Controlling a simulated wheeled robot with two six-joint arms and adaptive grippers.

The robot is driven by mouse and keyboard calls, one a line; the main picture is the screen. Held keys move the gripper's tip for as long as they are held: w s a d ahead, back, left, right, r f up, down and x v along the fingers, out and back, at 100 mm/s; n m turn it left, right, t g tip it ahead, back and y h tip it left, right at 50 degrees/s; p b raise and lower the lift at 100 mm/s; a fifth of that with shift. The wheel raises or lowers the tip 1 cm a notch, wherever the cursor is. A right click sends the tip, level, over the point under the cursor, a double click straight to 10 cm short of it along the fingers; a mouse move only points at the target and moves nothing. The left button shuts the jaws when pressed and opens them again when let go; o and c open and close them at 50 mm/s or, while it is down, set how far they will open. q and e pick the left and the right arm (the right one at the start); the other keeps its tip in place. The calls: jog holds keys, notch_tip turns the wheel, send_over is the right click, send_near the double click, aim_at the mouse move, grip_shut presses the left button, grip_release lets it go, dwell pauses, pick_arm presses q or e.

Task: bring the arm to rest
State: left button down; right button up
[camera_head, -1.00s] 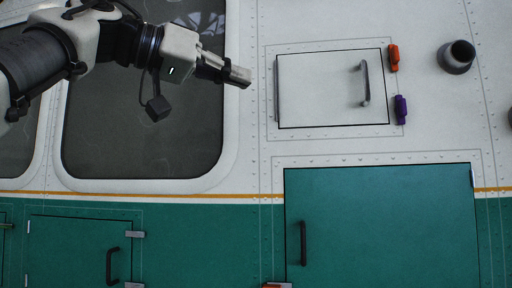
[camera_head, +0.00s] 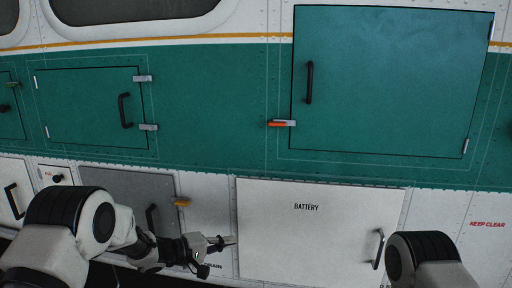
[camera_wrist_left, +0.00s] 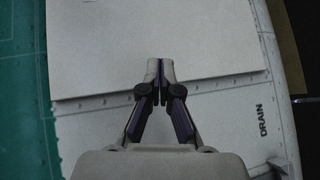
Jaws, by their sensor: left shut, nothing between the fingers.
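My left gripper (camera_head: 230,241) is at the lower middle of the head view, pointing right, in front of the lower left edge of the white BATTERY panel (camera_head: 300,235). In the left wrist view my left gripper (camera_wrist_left: 160,68) shows its two fingers together, shut and empty, with a plain white panel (camera_wrist_left: 190,35) behind the tips. I cannot tell how far the tips are from that panel. Part of my right arm shows at the lower right of the head view; its gripper is out of the picture.
A smaller teal door (camera_head: 85,105) is at left. A grey panel (camera_head: 120,190) with a yellow latch (camera_head: 182,202) lies behind my left arm.

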pick_arm(q)
jog(key=s+a+f+n+g+y, duration=0.1)
jog(key=s+a+f+n+y, duration=0.2)
jog(key=s+f, duration=0.75)
jog(key=s+a+f+y, duration=0.35)
jog(key=s+f, duration=0.45)
jog(key=f, duration=0.6)
jog(key=s+a+f+m+g+y, duration=0.1)
jog(key=s+a+m+g+y, duration=0.2)
jog(key=s, duration=1)
jog(key=s+a+f+m+g+y, duration=0.2)
jog(key=s+a, duration=0.5)
jog(key=s, duration=0.7)
jog(key=m+g+y, duration=0.1)
jog(key=m+g, duration=0.1)
jog(key=m, duration=0.1)
jog(key=shift+s+a+f+m, duration=0.15)
jog(key=shift+s+a+m, duration=0.1)
jog(key=shift+m, duration=0.05)
jog(key=shift+y, duration=0.25)
